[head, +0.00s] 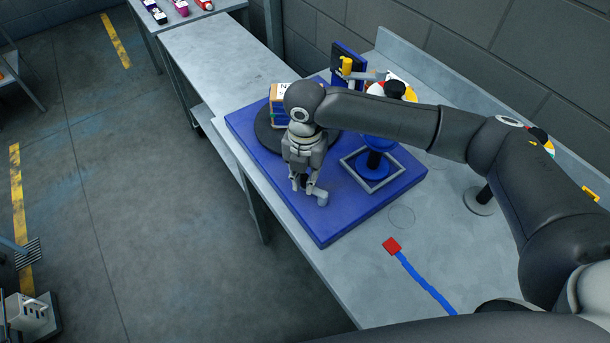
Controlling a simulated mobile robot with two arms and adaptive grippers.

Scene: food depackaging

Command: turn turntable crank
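The dark round turntable (263,131) sits on a blue base board (325,229) on the metal table, with a small blue and orange box (278,95) on it. My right gripper (308,193) points down over the near part of the board, in front of the turntable. Its fingertips look apart, with a small dark piece between them that I cannot identify. My arm and gripper cover part of the turntable. I cannot clearly make out the crank. A yellow handle (346,66) shows on a blue upright panel (340,53) behind. My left gripper is not in view.
A grey square frame (372,188) surrounds a blue post on the board. A round stand (478,201) is at right. The floor at left is largely clear.

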